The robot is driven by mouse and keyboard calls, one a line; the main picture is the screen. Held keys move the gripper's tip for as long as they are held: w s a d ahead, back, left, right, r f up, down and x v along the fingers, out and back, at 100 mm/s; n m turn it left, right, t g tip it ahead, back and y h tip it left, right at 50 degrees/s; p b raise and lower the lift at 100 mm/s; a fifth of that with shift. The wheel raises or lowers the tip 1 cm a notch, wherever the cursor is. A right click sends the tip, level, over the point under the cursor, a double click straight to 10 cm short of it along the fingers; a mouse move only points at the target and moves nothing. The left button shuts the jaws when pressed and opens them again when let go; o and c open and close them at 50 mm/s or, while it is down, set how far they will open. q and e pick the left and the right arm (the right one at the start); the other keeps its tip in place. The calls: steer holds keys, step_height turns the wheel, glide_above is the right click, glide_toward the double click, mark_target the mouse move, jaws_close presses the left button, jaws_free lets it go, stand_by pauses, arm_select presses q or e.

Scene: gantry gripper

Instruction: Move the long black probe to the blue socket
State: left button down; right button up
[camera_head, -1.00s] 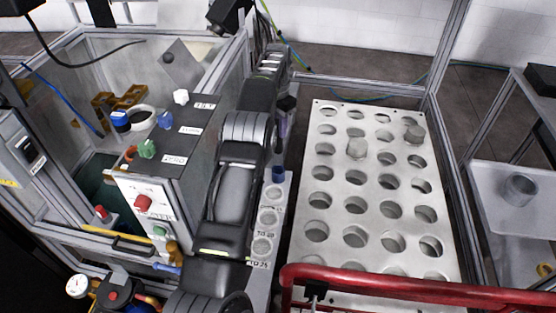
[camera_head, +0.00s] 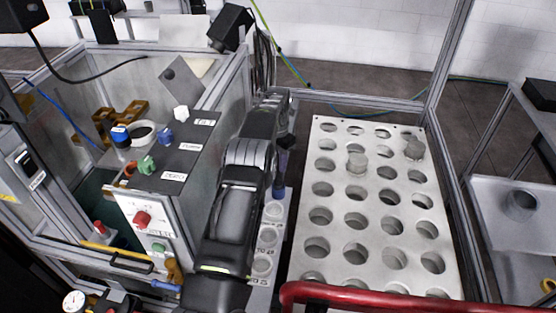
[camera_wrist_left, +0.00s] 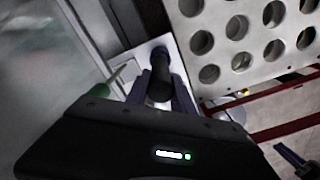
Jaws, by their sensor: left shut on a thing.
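My left arm reaches forward in the head view, and its gripper (camera_head: 285,146) is beside the left edge of the perforated plate. The gripper is shut on the long black probe (camera_wrist_left: 160,75), which shows as a dark cylinder between the fingers in the left wrist view. In the head view the dark, narrow shape below the gripper is partly hidden by the arm. The blue socket (camera_head: 279,191) is at the far end of a pale strip, just below the gripper. I cannot tell whether the probe touches it.
The perforated plate (camera_head: 336,170) lies right of the arm, with two grey cylinders on it. White round sockets (camera_head: 268,237) line the pale strip. A control box (camera_head: 175,170) with knobs stands left. A red rail (camera_head: 420,298) crosses the front.

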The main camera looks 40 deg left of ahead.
arm_select(q)
steer(key=shift+f, duration=0.1)
steer(key=c, duration=1.1)
jaws_free()
step_height(320, 180, up, 5)
steer(key=shift+r+b, duration=0.15)
steer(key=shift+b, duration=0.4)
step_height(320, 180, up, 6)
steer(key=p, duration=0.4)
steer(key=shift+r+p, duration=0.55)
steer(key=shift+p, duration=0.2)
